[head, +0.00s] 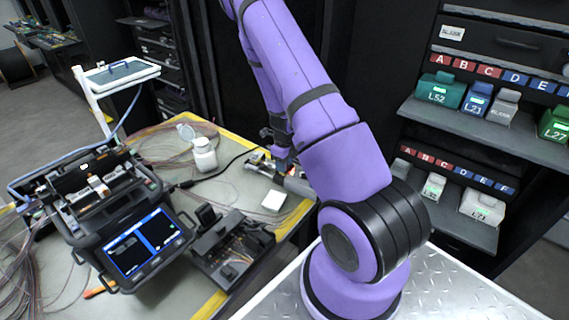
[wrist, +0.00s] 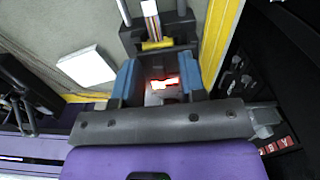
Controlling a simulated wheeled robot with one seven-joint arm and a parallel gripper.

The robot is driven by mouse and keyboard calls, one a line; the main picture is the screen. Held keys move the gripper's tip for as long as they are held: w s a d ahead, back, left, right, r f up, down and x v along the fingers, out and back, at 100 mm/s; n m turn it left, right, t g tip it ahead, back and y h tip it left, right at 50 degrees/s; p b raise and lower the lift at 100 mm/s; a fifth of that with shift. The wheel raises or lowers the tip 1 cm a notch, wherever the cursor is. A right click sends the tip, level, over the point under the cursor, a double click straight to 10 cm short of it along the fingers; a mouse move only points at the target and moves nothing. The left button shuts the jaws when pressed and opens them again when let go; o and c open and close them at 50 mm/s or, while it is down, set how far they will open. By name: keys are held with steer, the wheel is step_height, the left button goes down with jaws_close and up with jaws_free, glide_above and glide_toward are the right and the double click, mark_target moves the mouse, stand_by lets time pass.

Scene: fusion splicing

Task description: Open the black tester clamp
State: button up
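The tester (head: 262,162) is a small device at the right edge of the work table, partly hidden by my arm in the head view. In the wrist view its black clamp block (wrist: 158,28), with a yellow strip across it, stands just beyond my fingertips. My gripper (wrist: 158,78) points at it with its two blue-sided fingers spread apart. Between the fingers shows a grey metal part with a bright red and white patch; I cannot tell whether the fingers touch it. In the head view my gripper (head: 281,150) is close over the tester, mostly hidden by the purple arm.
A white square pad (head: 274,200) lies just in front of the tester. A white bottle (head: 204,155) stands left of it. The fusion splicer (head: 125,220) and a black tool tray (head: 232,248) take up the front of the table. Shelves with coloured boxes (head: 440,92) stand at right.

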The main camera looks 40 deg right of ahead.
jaws_close()
steer(key=shift+d+r, duration=0.1)
steer(key=y, duration=0.1)
steer(key=d+g+y, duration=0.1)
steer(key=y, duration=0.1)
steer(key=shift+w+r+y, duration=0.15)
steer(key=shift+r+y, duration=0.15)
steer(key=shift+r, duration=0.1)
steer(key=shift+w+d+r+g+y, duration=0.1)
steer(key=shift+d+r+g+y, duration=0.15)
steer(key=shift+y, duration=0.75)
steer(key=shift+w+d+g+y, duration=0.15)
steer(key=shift+d+y, duration=0.2)
steer(key=shift+y, duration=0.65)
jaws_free()
steer(key=shift+r, duration=0.15)
